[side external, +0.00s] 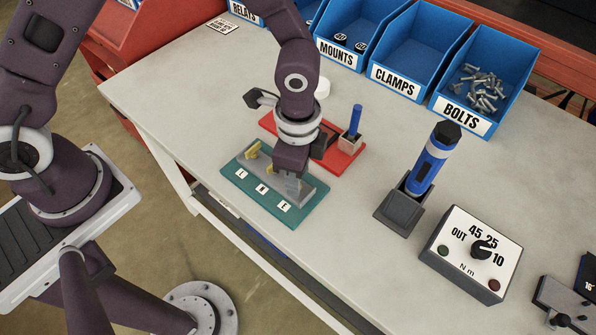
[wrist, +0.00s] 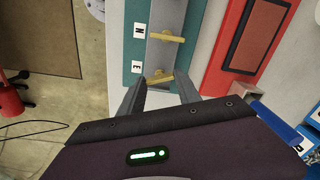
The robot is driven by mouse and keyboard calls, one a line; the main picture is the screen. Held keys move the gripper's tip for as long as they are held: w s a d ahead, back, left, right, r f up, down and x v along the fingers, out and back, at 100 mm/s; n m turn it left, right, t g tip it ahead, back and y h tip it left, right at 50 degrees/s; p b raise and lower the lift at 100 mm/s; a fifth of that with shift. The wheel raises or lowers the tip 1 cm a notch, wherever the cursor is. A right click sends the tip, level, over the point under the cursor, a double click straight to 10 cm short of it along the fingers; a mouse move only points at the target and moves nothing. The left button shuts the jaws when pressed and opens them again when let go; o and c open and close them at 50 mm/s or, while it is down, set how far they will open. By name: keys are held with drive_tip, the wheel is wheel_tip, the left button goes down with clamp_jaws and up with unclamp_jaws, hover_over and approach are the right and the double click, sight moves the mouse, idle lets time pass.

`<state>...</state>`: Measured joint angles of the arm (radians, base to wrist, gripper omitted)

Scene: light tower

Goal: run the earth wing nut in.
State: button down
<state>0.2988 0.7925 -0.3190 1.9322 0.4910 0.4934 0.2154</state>
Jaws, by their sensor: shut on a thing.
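A teal board (side external: 240,181) carries a grey block (side external: 315,188) and white labels L, N and E. Two yellow wing nuts show in the side view, one by L (side external: 252,149) and one by N (side external: 266,160). The N nut also shows in the wrist view (wrist: 167,37). My gripper (side external: 293,188) points down over the E end of the block and hides the earth wing nut there. In the wrist view the yellow earth wing nut (wrist: 158,76) sits beside the E label, between my fingertips, which are shut on it. Its seating depth cannot be seen.
A red tray (side external: 346,162) with a blue-handled tool (side external: 355,120) lies just behind the board. A blue driver (side external: 430,165) stands in a dark holder, with a torque dial box (side external: 470,255) to its right. Blue bins (side external: 415,55) line the back.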

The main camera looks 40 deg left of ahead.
drive_tip(key=m, duration=0.4)
drive_tip(key=shift+w+m, duration=0.1)
drive_tip(key=shift+m, duration=0.2)
drive_tip(key=m, duration=1.4)
drive_tip(key=shift+m, duration=0.3)
drive_tip(key=c, duration=0.8)
unclamp_jaws()
drive_tip(key=shift+c, duration=0.2)
drive_tip(key=shift+r, duration=0.1)
